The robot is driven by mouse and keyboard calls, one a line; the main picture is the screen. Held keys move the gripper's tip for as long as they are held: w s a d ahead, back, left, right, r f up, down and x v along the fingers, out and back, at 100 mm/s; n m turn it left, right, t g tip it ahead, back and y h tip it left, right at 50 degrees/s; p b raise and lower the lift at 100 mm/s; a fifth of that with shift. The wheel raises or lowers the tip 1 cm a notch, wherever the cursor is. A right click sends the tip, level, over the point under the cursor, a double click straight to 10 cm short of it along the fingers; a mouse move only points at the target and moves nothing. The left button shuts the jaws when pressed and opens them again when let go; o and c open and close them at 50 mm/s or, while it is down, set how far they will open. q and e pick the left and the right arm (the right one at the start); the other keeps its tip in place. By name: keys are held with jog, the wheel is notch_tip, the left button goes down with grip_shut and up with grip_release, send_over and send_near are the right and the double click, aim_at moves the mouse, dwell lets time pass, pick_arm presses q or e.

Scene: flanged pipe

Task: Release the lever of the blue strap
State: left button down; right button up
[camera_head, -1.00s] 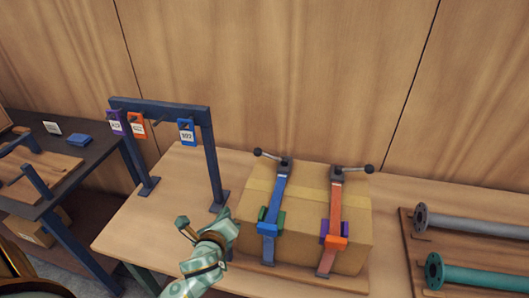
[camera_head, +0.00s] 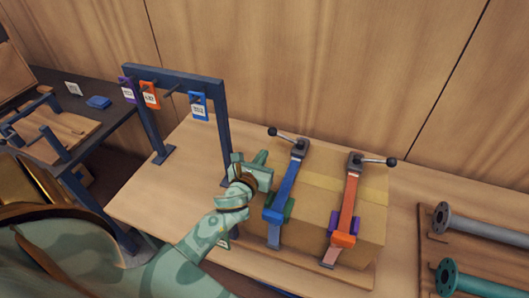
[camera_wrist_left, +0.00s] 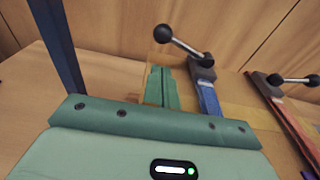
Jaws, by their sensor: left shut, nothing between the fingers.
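The blue strap (camera_head: 285,187) runs over the left part of a cardboard box (camera_head: 313,233). Its lever (camera_head: 286,138), with a dark ball at the end, sits at the back top of the strap and points left. The lever (camera_wrist_left: 182,42) also shows in the left wrist view, beyond the fingers and pointing up and left. My left gripper (camera_head: 260,160) is shut and empty at the left side of the box, short of the lever and apart from it. Its fingers (camera_wrist_left: 162,88) show in the left wrist view, left of the blue strap (camera_wrist_left: 209,98). My right gripper is not in view.
An orange strap (camera_head: 348,203) with its own lever (camera_head: 375,160) pointing right lies beside the blue one. A dark blue rack (camera_head: 178,75) with hanging tags stands left of the box. Flanged pipes (camera_head: 485,230) lie at the right.

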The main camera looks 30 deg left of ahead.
aim_at(271, 150)
pick_arm(q)
jog(key=b+x, duration=0.1)
jog(key=x, duration=0.7)
jog(key=shift+a, duration=0.1)
jog(key=shift+r, duration=0.1)
